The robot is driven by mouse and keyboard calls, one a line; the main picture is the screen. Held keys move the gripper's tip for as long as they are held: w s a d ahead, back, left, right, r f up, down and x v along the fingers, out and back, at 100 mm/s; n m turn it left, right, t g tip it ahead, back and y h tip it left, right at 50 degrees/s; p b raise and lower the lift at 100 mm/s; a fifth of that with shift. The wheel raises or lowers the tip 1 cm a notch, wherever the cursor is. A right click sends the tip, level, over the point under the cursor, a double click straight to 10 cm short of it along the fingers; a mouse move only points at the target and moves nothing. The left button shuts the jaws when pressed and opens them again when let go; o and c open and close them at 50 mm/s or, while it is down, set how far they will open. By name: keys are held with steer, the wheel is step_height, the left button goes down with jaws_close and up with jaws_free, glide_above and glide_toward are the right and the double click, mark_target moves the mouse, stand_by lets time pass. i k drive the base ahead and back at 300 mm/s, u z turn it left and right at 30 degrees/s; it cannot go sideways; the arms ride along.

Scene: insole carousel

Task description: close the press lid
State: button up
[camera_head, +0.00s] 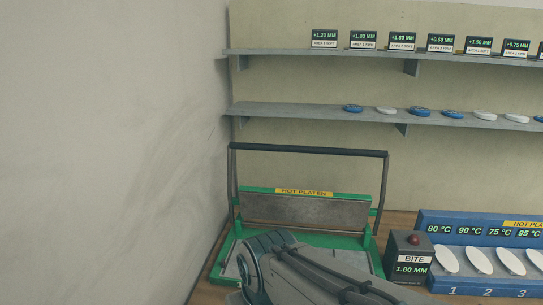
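The press (223,250) stands on the bench near the corner, with a green frame. Its lid (300,210) is a grey plate with a yellow "HOT PLATEN" label, raised upright at the back of the base. A dark handle bar (308,150) on two long side arms stands above the lid, well clear of the base. My arm reaches in from the bottom of the view, in front of the press, and hides much of its base. My gripper's fingers do not show in this view.
A blue rack (475,225) with white insoles is further right. Two wall shelves (290,51), (290,108) hold signs and insoles. A bare wall (110,150) closes the left.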

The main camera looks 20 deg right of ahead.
mark_target(374, 212)
steer(key=z, duration=1.7)
steer(key=k, duration=0.75)
steer(key=u, duration=0.55)
steer(key=i, duration=1)
